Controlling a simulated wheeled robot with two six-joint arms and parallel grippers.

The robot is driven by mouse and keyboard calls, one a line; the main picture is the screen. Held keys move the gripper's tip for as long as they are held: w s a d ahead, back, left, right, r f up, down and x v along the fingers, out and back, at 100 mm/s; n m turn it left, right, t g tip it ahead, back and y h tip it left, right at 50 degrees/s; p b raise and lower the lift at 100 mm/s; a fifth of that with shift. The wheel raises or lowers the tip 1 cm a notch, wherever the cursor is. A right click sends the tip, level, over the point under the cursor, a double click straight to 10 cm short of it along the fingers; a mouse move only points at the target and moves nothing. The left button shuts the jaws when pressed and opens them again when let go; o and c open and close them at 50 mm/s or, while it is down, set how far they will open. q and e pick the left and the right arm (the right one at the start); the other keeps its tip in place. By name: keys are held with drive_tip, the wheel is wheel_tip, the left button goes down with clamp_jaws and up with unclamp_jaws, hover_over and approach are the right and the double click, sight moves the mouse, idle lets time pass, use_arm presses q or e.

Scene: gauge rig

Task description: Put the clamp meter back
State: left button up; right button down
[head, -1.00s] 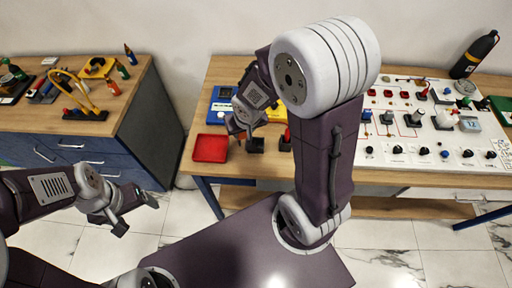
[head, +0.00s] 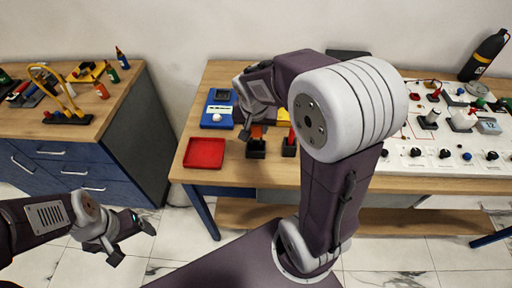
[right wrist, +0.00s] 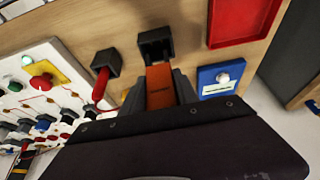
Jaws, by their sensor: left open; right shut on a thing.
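My right gripper (head: 257,126) is shut on the orange clamp meter (head: 257,132), which also shows between the fingers in the right wrist view (right wrist: 160,86). The meter's far end is at the mouth of a black holder (head: 256,149), which also shows in the right wrist view (right wrist: 155,42). I cannot tell how far it sits inside. The gripper hides much of the meter. My left gripper (head: 133,243) is open and empty, low at the left, away from the tables.
A second black holder (right wrist: 107,61) with a red tool (right wrist: 101,84) stands beside the first. A red tray (head: 204,153) lies to the left, a blue device (head: 217,116) behind it. A white panel with knobs (head: 445,160) fills the right side. The left cabinet (head: 110,125) carries several tools.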

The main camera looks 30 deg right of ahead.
sight(256, 137)
wheel_tip(256, 137, down, 2)
drive_tip(key=shift+w+f, duration=0.1)
drive_tip(key=shift+w, duration=0.05)
wheel_tip(256, 137, down, 3)
drive_tip(key=shift+f+b, duration=0.1)
drive_tip(key=shift+b, duration=0.55)
drive_tip(key=shift+f, duration=0.25)
drive_tip(key=shift+f, duration=0.15)
drive_tip(key=c, duration=0.9)
unclamp_jaws()
